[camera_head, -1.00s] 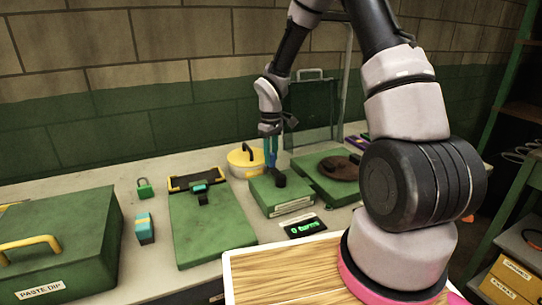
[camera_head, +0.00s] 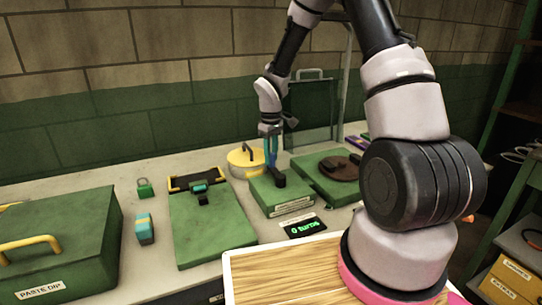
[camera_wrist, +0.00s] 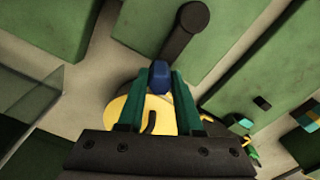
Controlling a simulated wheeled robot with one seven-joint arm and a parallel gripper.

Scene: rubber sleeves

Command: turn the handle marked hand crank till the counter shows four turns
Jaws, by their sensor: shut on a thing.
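The hand crank sits on a low green box (camera_head: 285,200) on the bench; its label is too small to read. Its dark crank arm (camera_head: 279,180) also shows in the wrist view (camera_wrist: 183,38), leading away from a blue grip (camera_wrist: 159,76). My gripper (camera_head: 271,165) is above the box; in the wrist view its teal fingers (camera_wrist: 160,84) are shut on the blue grip, one on each side. The counter (camera_head: 304,228), a black display in front of the box, reads "0 turns" in green.
A flat green board (camera_head: 210,235) with a dark clamp lies left of the crank box. A yellow-lidded round pot (camera_head: 243,160) stands close behind it. A green base with a brown disc (camera_head: 340,168) is close on the right. A green PASTE DIP box (camera_head: 60,245) stands far left.

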